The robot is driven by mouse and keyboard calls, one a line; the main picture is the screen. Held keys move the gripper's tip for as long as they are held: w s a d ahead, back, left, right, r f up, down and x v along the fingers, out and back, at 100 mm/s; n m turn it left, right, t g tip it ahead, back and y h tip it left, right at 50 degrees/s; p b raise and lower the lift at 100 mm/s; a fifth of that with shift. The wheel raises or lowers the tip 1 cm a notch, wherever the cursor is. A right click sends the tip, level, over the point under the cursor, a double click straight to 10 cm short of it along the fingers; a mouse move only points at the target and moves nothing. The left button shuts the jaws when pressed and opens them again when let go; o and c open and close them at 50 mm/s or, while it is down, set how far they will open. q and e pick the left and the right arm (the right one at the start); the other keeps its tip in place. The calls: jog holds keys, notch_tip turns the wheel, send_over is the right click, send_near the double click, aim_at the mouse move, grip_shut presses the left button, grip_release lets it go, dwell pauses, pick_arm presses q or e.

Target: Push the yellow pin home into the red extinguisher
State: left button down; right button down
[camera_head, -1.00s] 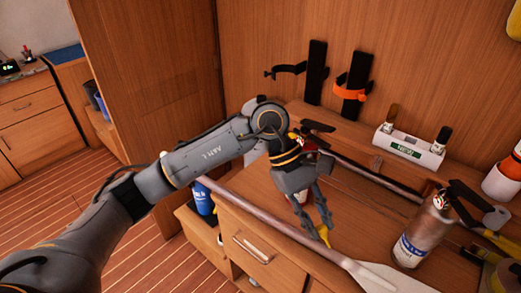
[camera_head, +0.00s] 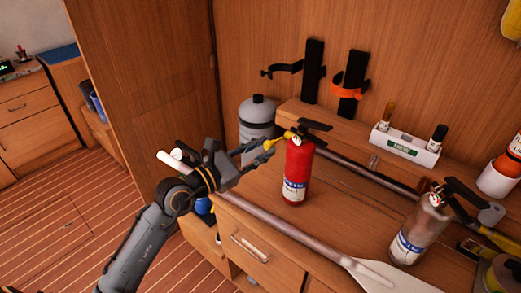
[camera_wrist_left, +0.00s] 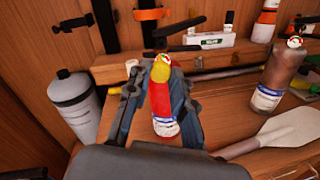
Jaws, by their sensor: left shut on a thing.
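The red extinguisher (camera_head: 297,175) stands upright on the wooden bench top, with a black handle and a small gauge on top. It also shows in the wrist view (camera_wrist_left: 164,128), partly covered by the pin. My left gripper (camera_head: 268,144) is shut on the yellow pin (camera_head: 283,136) just left of the extinguisher's head, its fingers pointing right. In the wrist view the yellow pin (camera_wrist_left: 161,70) lies between the fingertips, in front of the extinguisher's neck. I cannot tell whether its tip touches or enters the head. My right gripper is not in view.
A grey-brown extinguisher (camera_head: 420,232) stands to the right. A paddle (camera_head: 300,236) lies along the bench's front. A grey bottle (camera_head: 257,118) stands behind my gripper. A white holder (camera_head: 405,145) and wall brackets (camera_head: 350,85) are at the back. Bare wood lies between the two extinguishers.

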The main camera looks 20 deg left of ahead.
aim_at(272, 144)
pick_arm(q)
jog(key=shift+x, duration=2.75)
jog(key=shift+d, duration=0.2)
jog(key=shift+w, duration=0.1)
jog(key=shift+a+p, duration=0.1)
jog(key=shift+p, duration=0.2)
jog(key=shift+x, duration=1.5)
